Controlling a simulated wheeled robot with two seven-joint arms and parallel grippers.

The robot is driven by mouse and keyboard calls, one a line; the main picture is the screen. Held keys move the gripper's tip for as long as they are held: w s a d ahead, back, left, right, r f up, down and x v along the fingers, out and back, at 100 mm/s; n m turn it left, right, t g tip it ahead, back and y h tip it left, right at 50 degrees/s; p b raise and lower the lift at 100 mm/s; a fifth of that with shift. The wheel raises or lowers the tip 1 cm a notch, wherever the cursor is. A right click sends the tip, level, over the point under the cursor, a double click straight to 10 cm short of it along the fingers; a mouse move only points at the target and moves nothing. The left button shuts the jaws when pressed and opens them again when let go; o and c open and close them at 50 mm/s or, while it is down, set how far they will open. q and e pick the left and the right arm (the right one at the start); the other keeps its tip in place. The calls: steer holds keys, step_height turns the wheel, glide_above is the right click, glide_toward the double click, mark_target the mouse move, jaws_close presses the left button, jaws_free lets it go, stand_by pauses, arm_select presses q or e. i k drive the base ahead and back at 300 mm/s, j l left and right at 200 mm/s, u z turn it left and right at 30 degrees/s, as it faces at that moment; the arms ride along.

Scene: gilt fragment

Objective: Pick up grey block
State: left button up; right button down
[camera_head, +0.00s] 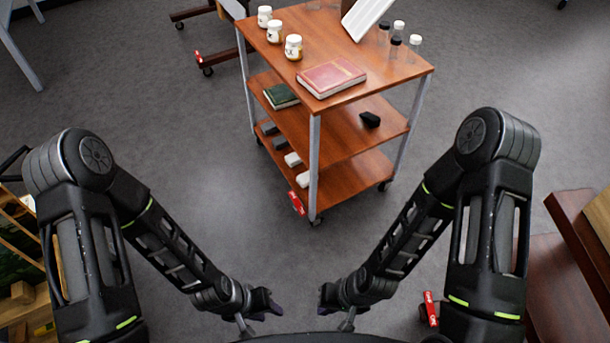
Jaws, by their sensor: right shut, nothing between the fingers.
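Two small grey blocks lie on the bottom shelf of the wooden cart, at its left side: a farther one (268,128) and a nearer one (280,140). Two paler, whitish blocks (292,159) lie in front of them on the same shelf. The upper shelves partly cover this shelf. My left gripper (276,306) is low at the bottom centre, well away from the cart, and its jaws are too small to read. My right gripper (324,299) is just to its right, shut and empty. Neither touches the cart.
The three-tier cart (390,82) holds white-lidded jars (293,47), a red book (331,77), small bottles (397,44), a green book (281,96) and a black object (370,119). Dark wooden furniture (565,280) stands at right, wooden shelving at left.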

mark_target(269, 128)
steer(key=z, duration=0.4)
steer(key=i+j+z, duration=0.15)
steer(key=z, duration=0.25)
steer(key=j+z, duration=0.4)
steer(key=i+j+z, duration=0.15)
steer(key=z, duration=0.25)
steer(key=j+z, duration=0.15)
steer(key=j, duration=0.7)
steer(key=j+z, duration=0.15)
steer(key=j, duration=0.65)
steer(key=j+z, duration=0.15)
steer(key=j, duration=0.7)
steer(key=k+j+z, duration=0.15)
steer(key=j, duration=0.65)
steer(key=i+j, duration=0.05)
